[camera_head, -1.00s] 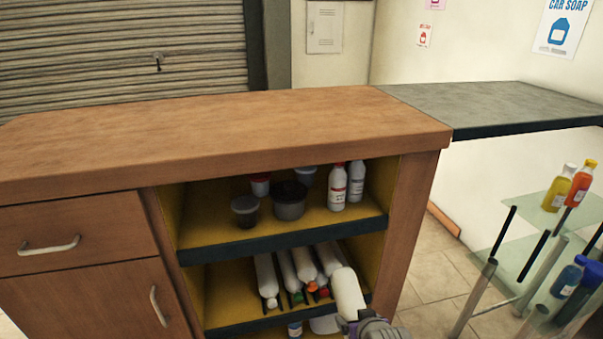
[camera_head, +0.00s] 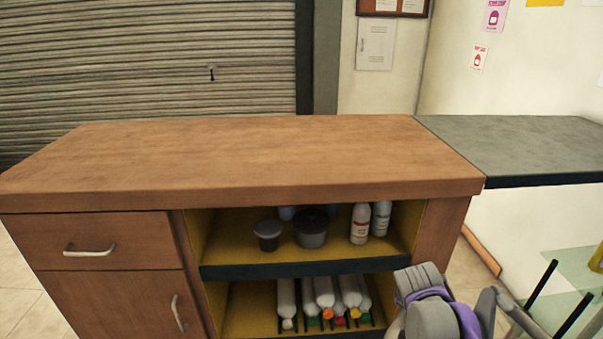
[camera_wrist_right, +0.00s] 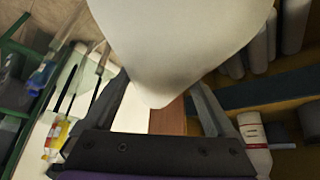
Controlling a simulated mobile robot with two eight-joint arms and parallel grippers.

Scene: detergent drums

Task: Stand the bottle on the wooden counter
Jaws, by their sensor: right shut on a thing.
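The white bottle (camera_wrist_right: 180,45) fills the upper middle of the right wrist view, large and close, with a plain, smooth, tapered surface. My right gripper (camera_wrist_right: 160,98) is shut on it, one finger on each side. The head view shows my right arm at the lower right, but not the bottle or the fingertips. The wooden counter (camera_head: 250,155) spans the head view, and its top is bare. My left gripper is not in view.
Below the counter top is an open yellow shelf unit (camera_head: 300,270) with dark tubs, white bottles (camera_head: 360,223) and several lying white bottles. A grey side counter (camera_head: 520,150) adjoins at right. Glass shelves (camera_head: 560,280) stand at lower right.

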